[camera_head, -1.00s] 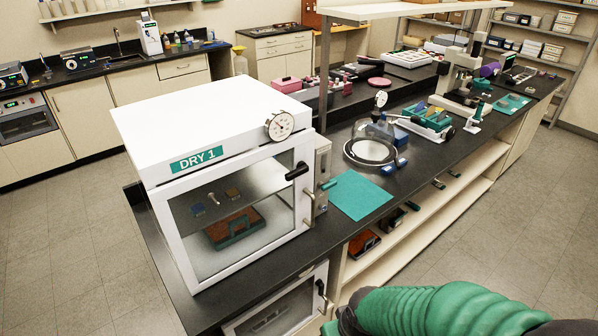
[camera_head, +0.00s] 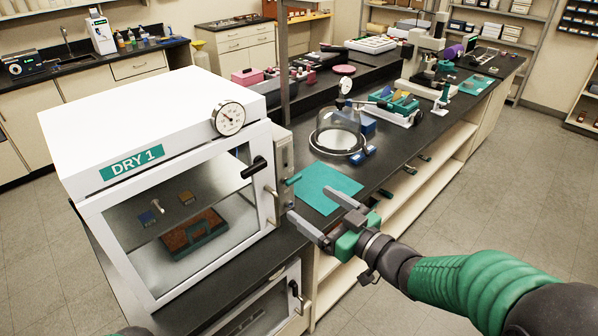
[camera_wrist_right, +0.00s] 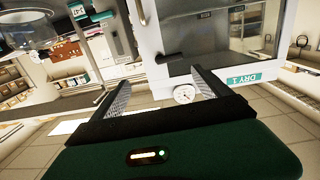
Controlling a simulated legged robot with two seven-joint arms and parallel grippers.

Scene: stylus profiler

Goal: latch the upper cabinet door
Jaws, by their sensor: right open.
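The upper cabinet (camera_head: 150,100) is a white box labelled DRY 1 on the bench. Its white-framed glass door (camera_head: 185,215) looks shut or nearly so; I cannot tell if it is fully flush. A black latch handle (camera_head: 256,168) sits at the door's right edge, lying near-horizontal with a slight tilt. It also shows in the wrist view (camera_wrist_right: 170,57). My right gripper (camera_head: 311,204) is open and empty, in front of and right of the door, below the latch and apart from it. Its two fingers point toward the cabinet. My left gripper is not seen.
A teal mat (camera_head: 326,186) lies on the black bench right of the cabinet. A glass bell jar (camera_head: 338,130) stands beyond it. A lower cabinet (camera_head: 265,310) with its own black handle (camera_head: 294,289) is below the benchtop. The floor at right is clear.

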